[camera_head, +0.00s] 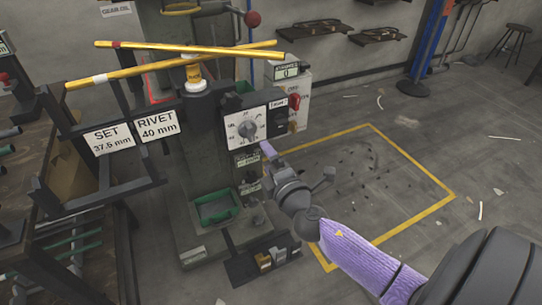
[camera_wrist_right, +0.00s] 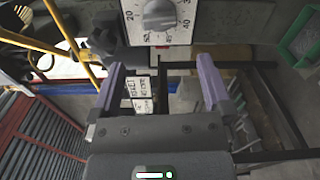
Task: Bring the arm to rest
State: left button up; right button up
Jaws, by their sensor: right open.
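My right arm reaches in from the lower right in the head view, with a purple forearm (camera_head: 362,258). My right gripper (camera_head: 268,150) is just below and to the right of the dial panel on the press. In the right wrist view the right gripper (camera_wrist_right: 162,88) shows two purple fingers well apart, with nothing held between them. The grey dial knob (camera_head: 247,129) sits on a white scale; it also shows in the wrist view (camera_wrist_right: 160,14), beyond the fingertips. I cannot tell whether a fingertip touches the panel. My left gripper is not in view.
The green press (camera_head: 203,165) stands close to my right gripper, with a red switch (camera_head: 294,102) and yellow bars (camera_head: 165,69) above. Signs read SET 37.5 mm (camera_head: 107,138) and RIVET 40 mm (camera_head: 157,126).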

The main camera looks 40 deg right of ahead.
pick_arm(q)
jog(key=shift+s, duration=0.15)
pick_arm(e)
jog(key=shift+s+a, duration=0.1)
jog(key=shift+s, duration=0.4)
jog(key=s+f+m+g+p, duration=0.3)
jog(key=s+f+g, duration=0.1)
jog(key=s+f, duration=0.4)
jog(key=s+f+m+g+p, duration=0.3)
jog(key=s+f+g, duration=0.2)
jog(key=f, duration=0.5)
pick_arm(q)
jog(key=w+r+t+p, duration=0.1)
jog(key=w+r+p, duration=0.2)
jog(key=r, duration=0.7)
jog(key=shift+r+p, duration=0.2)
jog(key=shift+p, duration=0.75)
pick_arm(e)
jog(key=s+a+f+m+g+y, duration=0.1)
jog(key=s+a+f+m+g, duration=0.1)
jog(key=s, duration=0.8)
jog(key=s+a+f+m+g+y, duration=0.1)
jog(key=s+a+f+m+g, duration=0.2)
jog(key=s, duration=0.8)
jog(key=s+a+f+m+g+y, duration=0.1)
jog(key=s+a+f+m+g, duration=0.1)
jog(key=s, duration=0.8)
jog(key=shift+s+a+f+m+g, duration=0.2)
jog(key=shift+a+f+m+g, duration=0.3)
jog(key=shift+g, duration=0.6)
